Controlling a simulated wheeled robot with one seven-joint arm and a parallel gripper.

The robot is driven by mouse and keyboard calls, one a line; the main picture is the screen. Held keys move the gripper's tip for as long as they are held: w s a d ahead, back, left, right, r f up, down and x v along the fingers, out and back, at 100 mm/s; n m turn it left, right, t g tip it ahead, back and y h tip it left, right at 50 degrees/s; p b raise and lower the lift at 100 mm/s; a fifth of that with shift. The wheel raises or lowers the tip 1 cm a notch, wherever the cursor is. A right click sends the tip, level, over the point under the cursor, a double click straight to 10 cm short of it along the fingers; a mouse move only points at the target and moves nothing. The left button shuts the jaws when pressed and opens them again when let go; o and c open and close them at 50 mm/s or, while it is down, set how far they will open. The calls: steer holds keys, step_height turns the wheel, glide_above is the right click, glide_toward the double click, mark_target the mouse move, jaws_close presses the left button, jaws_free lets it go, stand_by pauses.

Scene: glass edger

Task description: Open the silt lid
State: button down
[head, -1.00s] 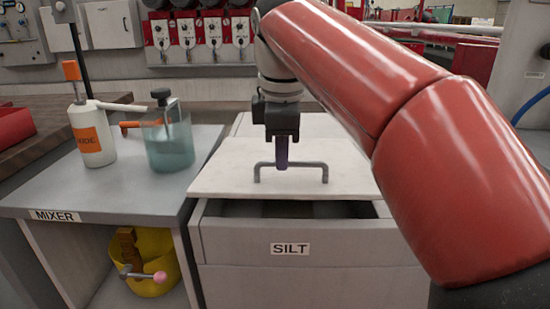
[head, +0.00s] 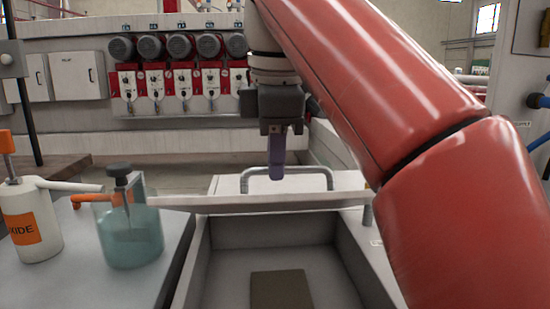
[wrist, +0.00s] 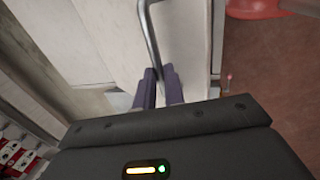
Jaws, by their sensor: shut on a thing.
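The silt lid (head: 240,204) is a pale flat panel with a grey bar handle (head: 318,171) on top. In the head view its front edge lies across the back of the open silt bin (head: 190,262), and I see it nearly edge-on. Whether it touches the bin walls I cannot tell. My gripper (head: 277,177) points down and is shut on the handle's middle. In the wrist view the handle (wrist: 149,32) runs to the fingertips (wrist: 160,76) above the pale lid (wrist: 186,42). The front of the bin is uncovered.
A dark brown block (head: 281,290) lies inside the bin. At left, a glass beaker of teal liquid (head: 130,238) and a white oxide bottle (head: 30,222) stand on the grey mixer table (head: 85,285). Red switch boxes with motors (head: 180,80) line the back wall.

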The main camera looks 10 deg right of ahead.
steer(key=shift+w+f, duration=0.3)
steer(key=shift+w, duration=0.05)
steer(key=c, duration=1.9)
jaws_free()
steer(key=shift+c, duration=0.2)
steer(key=shift+o, duration=1.3)
steer(key=shift+w+d+f, duration=0.1)
steer(key=shift+w, duration=0.2)
steer(key=shift+o, duration=1)
steer(key=shift+s, duration=0.1)
steer(key=shift+s+r, duration=0.1)
steer(key=shift+r, duration=0.1)
steer(key=shift+f, duration=0.1)
